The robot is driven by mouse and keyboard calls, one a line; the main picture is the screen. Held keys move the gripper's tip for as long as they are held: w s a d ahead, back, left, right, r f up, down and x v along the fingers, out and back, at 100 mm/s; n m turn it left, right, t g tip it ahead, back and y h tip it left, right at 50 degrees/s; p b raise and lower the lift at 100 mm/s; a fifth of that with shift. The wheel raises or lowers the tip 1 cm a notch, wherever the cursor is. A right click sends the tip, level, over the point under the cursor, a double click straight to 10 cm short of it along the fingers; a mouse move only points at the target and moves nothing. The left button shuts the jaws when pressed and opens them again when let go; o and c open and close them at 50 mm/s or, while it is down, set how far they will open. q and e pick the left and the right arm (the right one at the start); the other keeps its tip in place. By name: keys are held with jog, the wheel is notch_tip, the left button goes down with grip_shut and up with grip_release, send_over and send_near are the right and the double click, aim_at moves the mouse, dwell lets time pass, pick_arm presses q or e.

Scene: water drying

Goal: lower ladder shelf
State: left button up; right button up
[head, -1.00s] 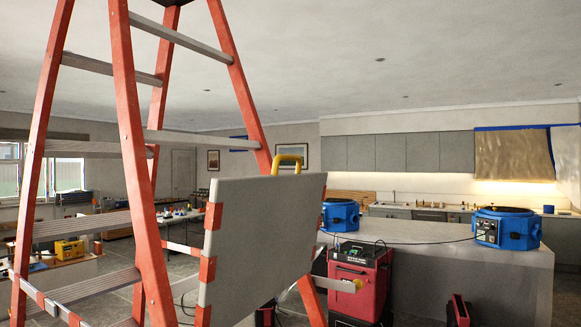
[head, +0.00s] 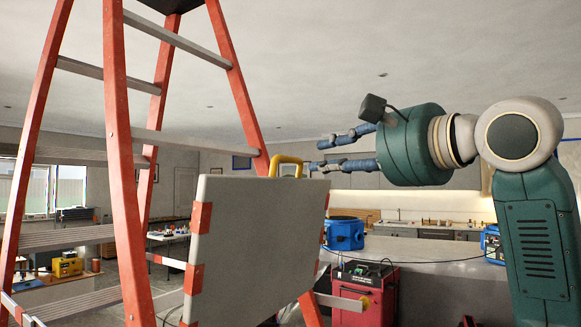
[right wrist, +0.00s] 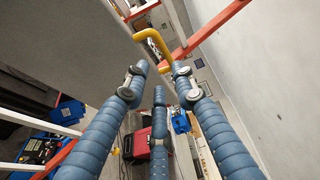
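An orange stepladder (head: 117,150) stands at the left of the head view. Its grey shelf panel (head: 255,245) is tilted up, with orange bands on its left edge and a yellow handle (head: 286,160) at its top. My right gripper (head: 318,155) comes in from the right with its fingers apart, pointing left, just right of the handle and apart from it. In the right wrist view the yellow handle (right wrist: 152,38) lies beyond the spread blue fingers (right wrist: 158,80), with nothing between them. The shelf panel (right wrist: 60,45) fills the upper left there. My left gripper is not in view.
A red machine (head: 365,290) stands behind the shelf. Blue machines (head: 343,234) sit on the pale counter (head: 425,262) behind. A yellow box (head: 68,266) and a cluttered table (head: 170,235) are beyond the ladder at left.

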aim_at(289, 162)
jog(key=p+x, duration=0.2)
jog(key=x, duration=0.1)
jog(key=p+x, duration=0.2)
jog(key=x, duration=0.1)
jog(key=p+x, duration=0.1)
jog(key=x, duration=0.2)
jog(key=shift+w+a+r+p, duration=0.15)
jog(key=shift+a+r+p, duration=0.1)
jog(key=shift+r+p, duration=0.15)
jog(key=shift+w+a+f, duration=0.15)
jog(key=shift+w+a, duration=0.1)
jog(key=shift+w, duration=0.15)
grip_shut()
